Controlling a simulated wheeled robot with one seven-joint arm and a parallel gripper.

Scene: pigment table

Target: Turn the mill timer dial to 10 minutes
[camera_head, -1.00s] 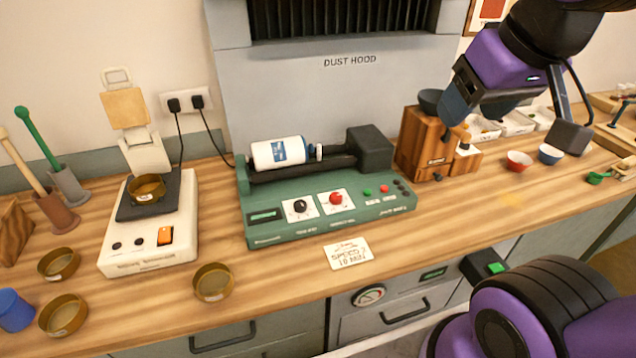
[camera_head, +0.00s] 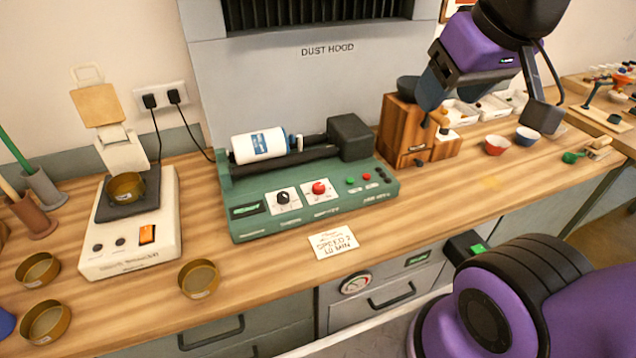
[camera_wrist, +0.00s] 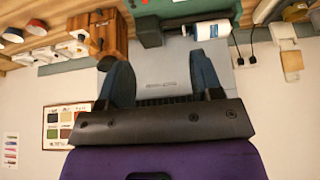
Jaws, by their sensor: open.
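The green mill (camera_head: 300,222) stands on the bench below the dust hood, with a white jar (camera_head: 260,145) lying on its rollers. Its front panel carries a black dial (camera_head: 282,197) and a red dial (camera_head: 319,187), each on a white plate. The labels and scale marks are too small to read, so I cannot tell either setting. My gripper (camera_head: 484,112) is open and empty, up and right of the mill, in front of the wooden block. In the wrist view my gripper (camera_wrist: 154,62) shows both fingers spread, with the mill (camera_wrist: 150,32) beyond them near the top.
A card (camera_head: 333,242) lies in front of the mill, its writing upside down. A white scale (camera_head: 130,240) holding a brass dish stands left. Brass rings (camera_head: 198,278) lie nearby. The wooden block (camera_head: 398,130) and red bowl (camera_head: 496,145) stand right.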

